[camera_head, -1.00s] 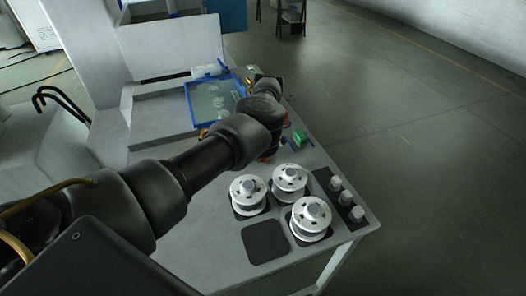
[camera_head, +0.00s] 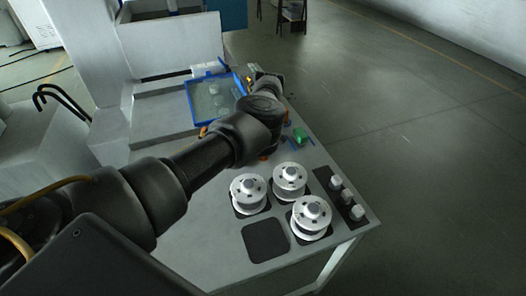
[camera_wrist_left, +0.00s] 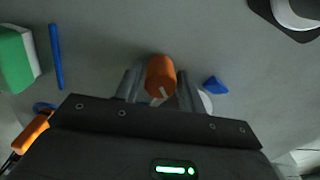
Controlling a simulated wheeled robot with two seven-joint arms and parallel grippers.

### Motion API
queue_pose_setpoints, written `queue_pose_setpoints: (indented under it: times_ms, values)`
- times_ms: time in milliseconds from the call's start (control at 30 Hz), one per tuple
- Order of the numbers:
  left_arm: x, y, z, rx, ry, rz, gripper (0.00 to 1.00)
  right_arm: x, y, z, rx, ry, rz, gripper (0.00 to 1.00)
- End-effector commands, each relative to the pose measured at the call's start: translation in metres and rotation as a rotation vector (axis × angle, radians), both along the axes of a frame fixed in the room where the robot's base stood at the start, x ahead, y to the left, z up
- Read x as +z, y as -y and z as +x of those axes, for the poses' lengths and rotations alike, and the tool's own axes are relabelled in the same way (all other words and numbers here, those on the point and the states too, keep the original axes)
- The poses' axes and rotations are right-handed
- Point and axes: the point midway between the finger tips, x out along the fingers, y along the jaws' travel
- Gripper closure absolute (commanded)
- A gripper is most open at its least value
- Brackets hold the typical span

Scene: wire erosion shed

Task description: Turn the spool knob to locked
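An orange knob (camera_wrist_left: 160,75) with a pale pointer line stands on the grey table in the left wrist view. My left gripper (camera_wrist_left: 159,85) has its two fingers on either side of the knob, with narrow gaps seeming to show, so it looks open around it. In the head view the left gripper's fingers are hidden behind my wrist, and a bit of orange (camera_head: 262,157) shows below it. Three white spools (camera_head: 289,178) sit on dark pads on the table. My right gripper is in neither view.
A green block (camera_wrist_left: 15,60), a blue stick (camera_wrist_left: 56,57) and a blue wedge (camera_wrist_left: 215,86) lie near the knob. A blue-framed tray (camera_head: 212,98) lies farther back. Pale knobs (camera_head: 347,197) line the table's right edge; one dark pad (camera_head: 265,241) is empty.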

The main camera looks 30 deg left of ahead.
Motion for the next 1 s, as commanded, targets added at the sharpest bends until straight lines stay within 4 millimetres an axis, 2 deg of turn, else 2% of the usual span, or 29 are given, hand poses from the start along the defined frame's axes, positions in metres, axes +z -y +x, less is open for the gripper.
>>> queue_pose_setpoints:
  times_ms: [167, 300, 533, 700, 1000]
  values:
    - [0.024, 0.000, 0.002, 0.002, 0.005, 0.003, 0.60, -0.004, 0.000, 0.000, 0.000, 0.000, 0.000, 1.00]
    - [0.058, 0.000, 0.002, 0.004, 0.006, -0.002, 0.60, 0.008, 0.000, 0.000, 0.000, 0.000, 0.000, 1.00]
    - [0.092, -0.001, 0.002, 0.004, 0.006, 0.000, 0.60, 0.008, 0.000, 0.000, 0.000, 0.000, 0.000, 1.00]
    - [0.104, -0.001, 0.002, 0.002, 0.002, 0.000, 0.60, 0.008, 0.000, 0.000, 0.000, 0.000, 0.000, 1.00]
    - [0.106, -0.001, 0.001, 0.001, 0.002, 0.001, 0.60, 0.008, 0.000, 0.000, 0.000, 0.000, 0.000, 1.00]
